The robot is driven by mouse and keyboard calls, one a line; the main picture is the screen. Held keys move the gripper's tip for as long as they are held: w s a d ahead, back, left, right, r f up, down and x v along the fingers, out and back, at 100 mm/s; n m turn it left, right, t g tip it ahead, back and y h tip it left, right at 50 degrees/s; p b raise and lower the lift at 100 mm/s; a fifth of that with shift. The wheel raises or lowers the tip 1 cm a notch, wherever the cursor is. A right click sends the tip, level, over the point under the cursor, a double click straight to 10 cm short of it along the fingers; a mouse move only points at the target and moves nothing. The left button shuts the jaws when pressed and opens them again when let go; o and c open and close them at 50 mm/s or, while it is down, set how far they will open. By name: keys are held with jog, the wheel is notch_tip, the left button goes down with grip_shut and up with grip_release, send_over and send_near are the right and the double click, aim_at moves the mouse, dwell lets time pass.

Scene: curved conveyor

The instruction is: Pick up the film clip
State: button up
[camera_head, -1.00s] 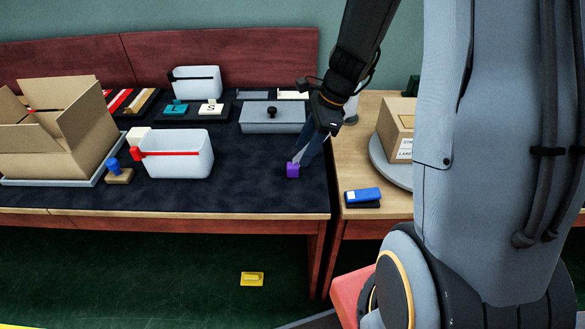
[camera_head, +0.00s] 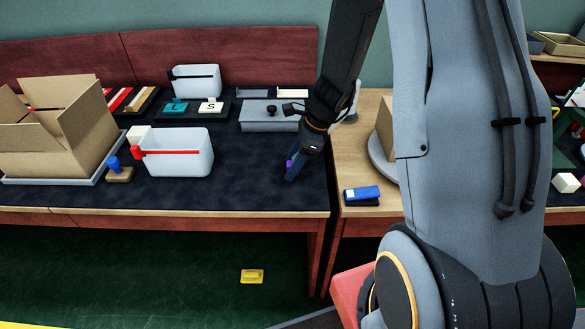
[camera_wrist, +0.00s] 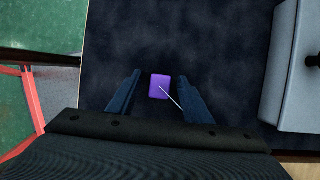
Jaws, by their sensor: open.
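The film clip appears to be the small purple block (camera_wrist: 159,87) on the dark mat. In the wrist view it sits between the two blue fingers, with a gap visible on each side. A thin pale line runs from it toward the right finger. In the head view only a sliver of the purple block (camera_head: 289,163) shows; my gripper hides the rest. My gripper (camera_head: 292,172) is open, pointing down over the block; its fingers also show open in the wrist view (camera_wrist: 159,78). I cannot tell whether the fingertips touch the mat.
A grey lidded box (camera_head: 262,117) stands behind the gripper. A white bin (camera_head: 180,155) with a red handle is to the left, beside a blue-knobbed stamp (camera_head: 117,170). A blue stapler-like item (camera_head: 362,194) lies right of the table gap. The mat between bin and gripper is clear.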

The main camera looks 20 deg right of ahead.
jog(key=c, duration=1.1)
jog(key=shift+r, duration=0.15)
jog(key=shift+c, duration=0.2)
